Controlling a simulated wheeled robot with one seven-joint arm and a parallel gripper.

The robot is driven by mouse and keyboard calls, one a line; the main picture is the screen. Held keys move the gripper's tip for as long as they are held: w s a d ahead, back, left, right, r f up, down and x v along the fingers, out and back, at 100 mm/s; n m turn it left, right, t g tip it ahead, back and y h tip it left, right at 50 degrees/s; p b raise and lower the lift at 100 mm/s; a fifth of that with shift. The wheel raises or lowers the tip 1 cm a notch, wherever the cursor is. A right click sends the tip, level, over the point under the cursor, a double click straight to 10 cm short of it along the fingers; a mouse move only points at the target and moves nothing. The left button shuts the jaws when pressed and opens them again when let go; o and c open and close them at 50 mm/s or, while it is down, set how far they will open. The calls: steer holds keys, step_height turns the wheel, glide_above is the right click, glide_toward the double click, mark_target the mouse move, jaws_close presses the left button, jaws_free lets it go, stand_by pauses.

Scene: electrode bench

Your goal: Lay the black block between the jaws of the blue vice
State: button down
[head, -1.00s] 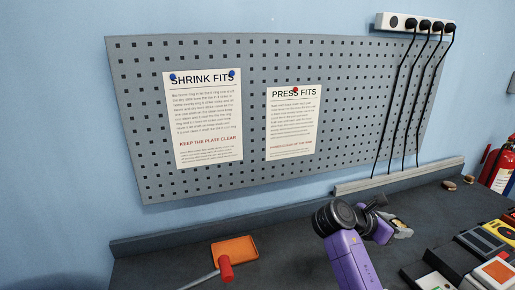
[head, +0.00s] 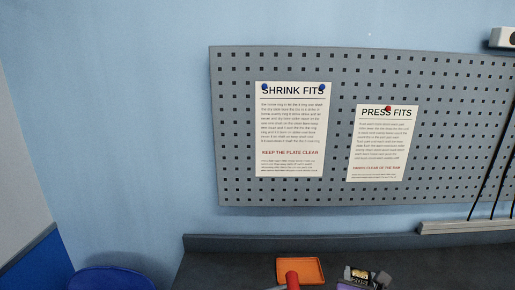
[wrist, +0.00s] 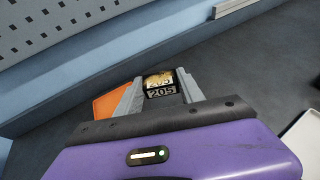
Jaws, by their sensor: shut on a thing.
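My gripper (wrist: 160,94) is shut on a black block (wrist: 163,94) marked 205, with a tan or gold patch on its far part. The block sits between the two grey fingers. In the head view my gripper (head: 366,279) shows at the bottom edge, right of an orange tray, with the block (head: 358,273) between its fingers; the purple housing is mostly cut off. In the wrist view the block appears above the dark bench, but its height is unclear. I cannot make out the blue vice in either view.
An orange tray (head: 300,271) lies on the dark bench (head: 225,265), with a red-handled tool (head: 292,280) at its front. A pegboard (head: 235,130) with two notices hangs behind. A blue rounded object (head: 110,279) stands at lower left, off the bench.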

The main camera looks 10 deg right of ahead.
steer(key=s+a+f+n+y, duration=0.1)
steer(key=a+f, duration=0.1)
steer(key=a, duration=0.3)
steer(key=s+a+f+n+t+y+b, duration=0.1)
steer(key=s+a+f, duration=0.1)
steer(key=a, duration=0.3)
steer(key=s+a+f+n+y, duration=0.1)
steer(key=a+f, duration=0.2)
steer(key=a, duration=0.2)
steer(key=shift+s+a+t+y, duration=0.1)
steer(key=shift+s+t+y, duration=0.3)
step_height(320, 180, up, 8)
steer(key=f+p, duration=0.1)
steer(key=p, duration=0.6)
steer(key=shift+n, duration=0.3)
steer(key=shift+a+f+b, duration=0.15)
steer(key=shift+f+b, duration=3.45)
steer(key=shift+b, duration=0.15)
stand_by(1.1)
